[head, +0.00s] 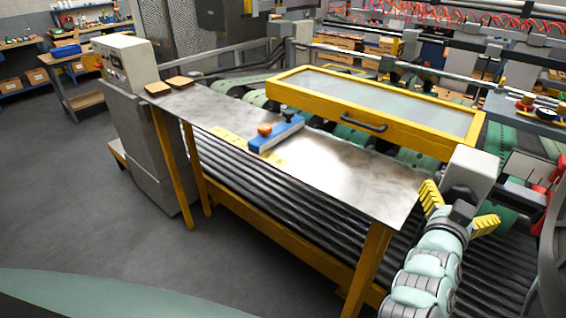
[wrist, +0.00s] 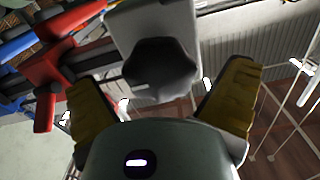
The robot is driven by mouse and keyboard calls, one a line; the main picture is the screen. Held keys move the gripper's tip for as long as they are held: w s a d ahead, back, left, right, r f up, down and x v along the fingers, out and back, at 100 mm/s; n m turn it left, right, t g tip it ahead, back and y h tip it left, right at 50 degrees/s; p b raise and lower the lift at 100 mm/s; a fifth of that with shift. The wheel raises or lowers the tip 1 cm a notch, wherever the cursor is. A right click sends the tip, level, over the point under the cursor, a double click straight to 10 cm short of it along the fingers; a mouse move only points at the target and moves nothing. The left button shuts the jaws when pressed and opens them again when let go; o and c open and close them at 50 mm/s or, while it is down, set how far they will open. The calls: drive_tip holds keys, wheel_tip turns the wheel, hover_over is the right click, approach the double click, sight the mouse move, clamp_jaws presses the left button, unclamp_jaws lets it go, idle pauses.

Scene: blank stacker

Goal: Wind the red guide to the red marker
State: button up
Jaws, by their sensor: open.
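My gripper (head: 460,206) is at the right of the head view, its two yellow fingers spread apart. In the wrist view my gripper (wrist: 162,85) is open, with a dark lobed knob (wrist: 160,70) showing between the fingers. The fingers appear apart from the knob; how far it lies in depth I cannot tell. The knob is on a pale grey housing (wrist: 120,25), which seems to be the light box (head: 473,170) by my gripper in the head view. A red part (wrist: 45,68), possibly the red guide, is at the left of the wrist view. I cannot make out the red marker.
A metal table (head: 345,172) with a blue block (head: 277,133) stands left of my gripper. A yellow-framed hatch (head: 385,108) with a black handle lies behind it. Dark rollers (head: 290,205) run below. Open floor (head: 60,190) is at the left.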

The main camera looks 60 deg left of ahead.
drive_tip(key=shift+s, duration=0.1)
drive_tip(key=c, duration=1.2)
